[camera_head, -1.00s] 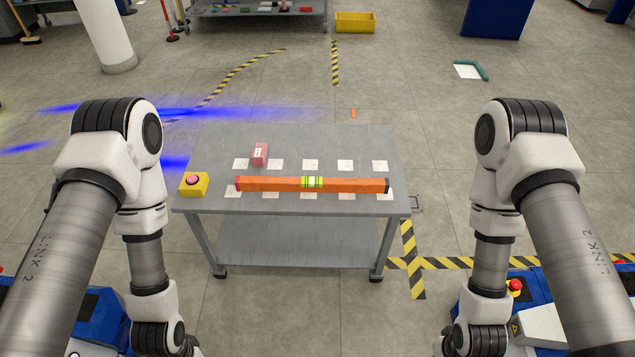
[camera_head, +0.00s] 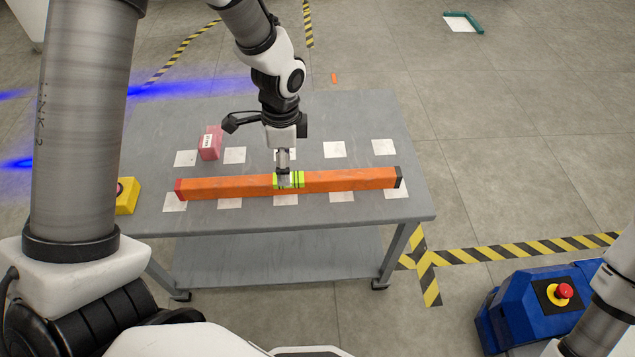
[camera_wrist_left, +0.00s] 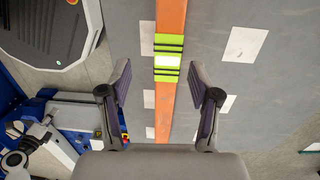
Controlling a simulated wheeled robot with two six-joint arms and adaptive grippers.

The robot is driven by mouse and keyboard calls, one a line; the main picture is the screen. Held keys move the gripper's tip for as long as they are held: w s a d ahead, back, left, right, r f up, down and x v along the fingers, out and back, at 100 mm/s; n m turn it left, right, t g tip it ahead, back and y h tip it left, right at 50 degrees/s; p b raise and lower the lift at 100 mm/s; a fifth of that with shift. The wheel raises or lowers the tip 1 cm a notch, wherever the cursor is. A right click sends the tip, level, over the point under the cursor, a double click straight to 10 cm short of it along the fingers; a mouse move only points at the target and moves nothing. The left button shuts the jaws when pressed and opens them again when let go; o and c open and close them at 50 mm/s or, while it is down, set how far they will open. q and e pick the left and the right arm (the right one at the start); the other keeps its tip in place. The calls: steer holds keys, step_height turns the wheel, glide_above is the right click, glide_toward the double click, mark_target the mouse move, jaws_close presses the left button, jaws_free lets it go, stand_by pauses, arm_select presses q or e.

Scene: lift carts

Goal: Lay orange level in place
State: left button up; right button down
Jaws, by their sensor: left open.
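The orange level (camera_head: 345,181) is a long bar with a yellow-green middle, a red left end and a dark right end. It lies across the front row of white squares on the grey table (camera_head: 330,112). My left gripper (camera_head: 286,181) points down at the level's middle. In the left wrist view, the open fingers (camera_wrist_left: 162,82) are on either side of the level (camera_wrist_left: 170,17), with nothing held. How far the fingertips are above the bar is hard to tell. My right gripper is out of view; only part of my right arm shows at lower right.
A red block (camera_head: 210,143) stands among the back row of white squares. A yellow box (camera_head: 127,197) sits at the table's left edge. The right part of the tabletop is clear. Yellow-black tape (camera_head: 520,249) marks the floor at right.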

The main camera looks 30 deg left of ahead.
mark_target(302, 182)
arm_select(q)
steer(key=shift+w+d+r+t+b, duration=0.1)
steer(key=shift+w+r+t+b, duration=0.15)
steer(key=shift+r+t+b, duration=0.2)
steer(key=f+b, duration=0.1)
steer(key=f, duration=0.2)
steer(key=f+b, duration=0.2)
steer(key=f, duration=0.2)
steer(key=shift+w+f, duration=0.2)
steer(key=shift+f, duration=0.1)
steer(key=shift+c, duration=1)
jaws_close()
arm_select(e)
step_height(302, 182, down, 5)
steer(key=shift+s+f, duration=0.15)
